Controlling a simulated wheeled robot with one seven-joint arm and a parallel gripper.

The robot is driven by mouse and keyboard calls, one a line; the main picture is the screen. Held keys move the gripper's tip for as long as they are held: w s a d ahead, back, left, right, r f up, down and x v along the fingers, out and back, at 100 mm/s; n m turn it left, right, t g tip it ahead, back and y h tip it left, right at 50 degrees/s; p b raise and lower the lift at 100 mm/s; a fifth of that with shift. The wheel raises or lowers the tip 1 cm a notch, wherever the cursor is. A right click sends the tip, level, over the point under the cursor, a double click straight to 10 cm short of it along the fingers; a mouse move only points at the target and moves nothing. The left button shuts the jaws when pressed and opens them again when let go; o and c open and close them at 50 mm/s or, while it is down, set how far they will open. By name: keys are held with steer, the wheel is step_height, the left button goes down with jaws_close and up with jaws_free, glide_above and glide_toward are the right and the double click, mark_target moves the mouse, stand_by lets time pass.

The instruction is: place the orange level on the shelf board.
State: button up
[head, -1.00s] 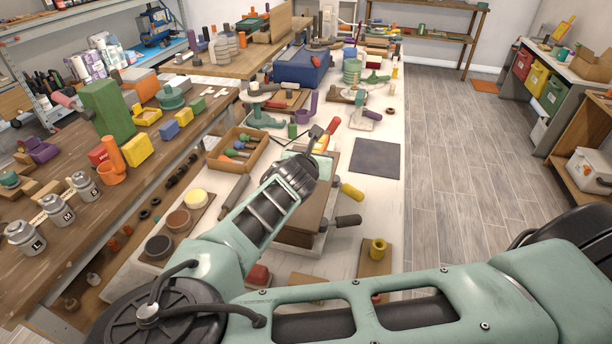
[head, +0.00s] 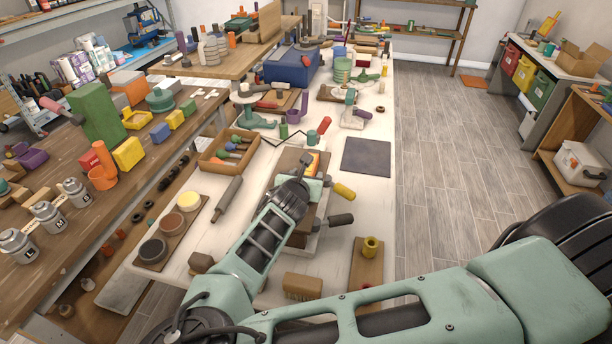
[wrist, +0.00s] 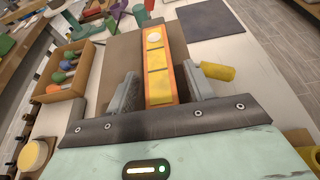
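The orange level (wrist: 158,65), a long orange bar with yellow panels and a pale round spot, lies lengthwise between my gripper's two fingers in the wrist view. My gripper (wrist: 160,88) is open around it, with a narrow gap showing at the left finger. In the head view my gripper (head: 304,164) is over the brown block on the white bench, and a bit of the level (head: 314,160) shows beside it. The level's near end is hidden by my gripper. I cannot tell which surface is the shelf board.
A wooden tray of coloured-handled tools (head: 229,151) stands left of my gripper. A yellow handle (head: 343,190) and a dark handle (head: 341,220) stick out to the right. A dark square mat (head: 366,157) lies clear behind. Grey floor (head: 440,150) is open on the right.

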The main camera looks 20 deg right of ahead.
steer(key=shift+a, duration=0.1)
steer(key=b+v, duration=0.2)
steer(key=v, duration=0.9)
steer(key=shift+s+a, duration=0.1)
steer(key=shift+s, duration=0.15)
steer(key=s+d+f+m+g, duration=0.4)
steer(key=s+f+m+g, duration=0.1)
steer(key=s+m, duration=0.15)
steer(key=s+a+m+g+y, duration=0.2)
steer(key=s+m+g, duration=0.25)
steer(key=s, duration=0.35)
steer(key=s+a+r+m+y, duration=0.2)
steer(key=s+r+m, duration=0.1)
steer(key=r, duration=0.3)
steer(key=s+a+r+m+g+y, duration=0.1)
steer(key=s+a+r+m+y, duration=0.1)
steer(key=r, duration=0.5)
steer(key=s+a+r+m+y, duration=0.2)
steer(key=s+r+m, duration=0.3)
steer(key=s+r, duration=0.1)
steer(key=shift+r, duration=0.35)
